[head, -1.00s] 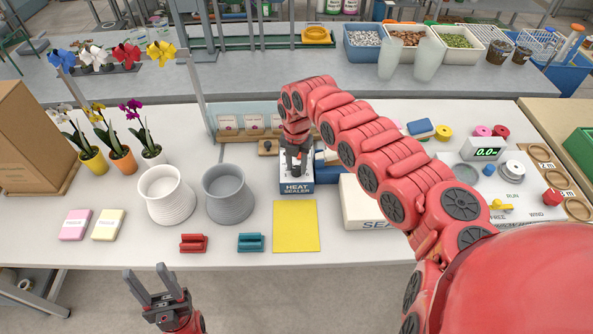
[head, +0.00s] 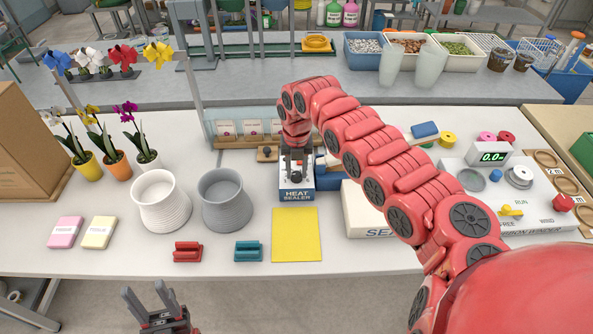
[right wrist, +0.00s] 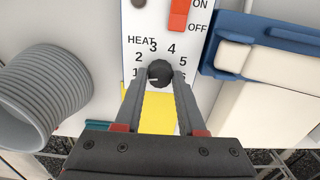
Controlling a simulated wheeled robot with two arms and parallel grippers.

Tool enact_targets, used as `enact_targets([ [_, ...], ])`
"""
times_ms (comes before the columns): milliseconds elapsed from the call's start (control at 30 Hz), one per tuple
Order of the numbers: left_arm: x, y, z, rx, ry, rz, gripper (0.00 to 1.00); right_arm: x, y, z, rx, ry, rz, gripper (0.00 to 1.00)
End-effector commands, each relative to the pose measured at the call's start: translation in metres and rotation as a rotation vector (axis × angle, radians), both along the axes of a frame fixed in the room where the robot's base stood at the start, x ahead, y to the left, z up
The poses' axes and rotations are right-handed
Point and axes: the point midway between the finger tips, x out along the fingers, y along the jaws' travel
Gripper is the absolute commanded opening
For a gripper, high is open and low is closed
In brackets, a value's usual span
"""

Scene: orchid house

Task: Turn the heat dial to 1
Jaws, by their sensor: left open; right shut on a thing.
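The heat sealer (head: 297,194) stands on the bench in the head view, with my right gripper (head: 295,168) down over it. In the right wrist view its white panel shows the black heat dial (right wrist: 159,72) with numbers around its upper side. My right gripper (right wrist: 159,84) is shut on the dial, one finger on each side. A short light mark on the dial points left, roughly towards the 1, which the left finger partly hides. The dial is hidden in the head view. My left gripper (head: 152,296) is open and empty at the bottom, in front of the bench.
A red ON/OFF switch (right wrist: 180,14) sits above the dial. A yellow sheet (head: 296,235) lies in front.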

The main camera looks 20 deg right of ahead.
Motion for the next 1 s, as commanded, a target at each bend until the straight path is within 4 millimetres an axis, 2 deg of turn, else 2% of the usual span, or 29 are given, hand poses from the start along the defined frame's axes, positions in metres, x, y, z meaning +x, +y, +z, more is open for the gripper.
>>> enact_targets([
  [167, 0.000, 0.000, 0.000, 0.000, 0.000, 0.000, 0.50, -0.002, 0.001, -0.001, 0.002, 0.006, 0.001, 0.00],
  [200, 0.000, 0.000, 0.000, 0.000, 0.000, 0.000, 0.50, -0.002, 0.001, -0.001, 0.001, 0.005, 0.001, 0.44],
  [333, 0.000, 0.000, 0.000, 0.000, 0.000, 0.000, 0.50, -0.001, 0.001, -0.001, 0.001, 0.004, 0.000, 0.68],
  [733, 0.000, 0.000, -0.003, 0.000, 0.000, 0.000, 0.50, 0.001, 0.000, 0.006, 0.000, -0.003, -0.001, 0.69],
  [867, 0.000, 0.000, -0.011, 0.000, 0.000, 0.000, 0.50, 0.002, 0.000, 0.025, -0.001, -0.006, -0.001, 0.69],
  [1000, 0.000, 0.000, -0.022, 0.000, 0.000, 0.000, 0.50, 0.002, 0.000, 0.060, -0.001, -0.010, 0.000, 0.69],
])
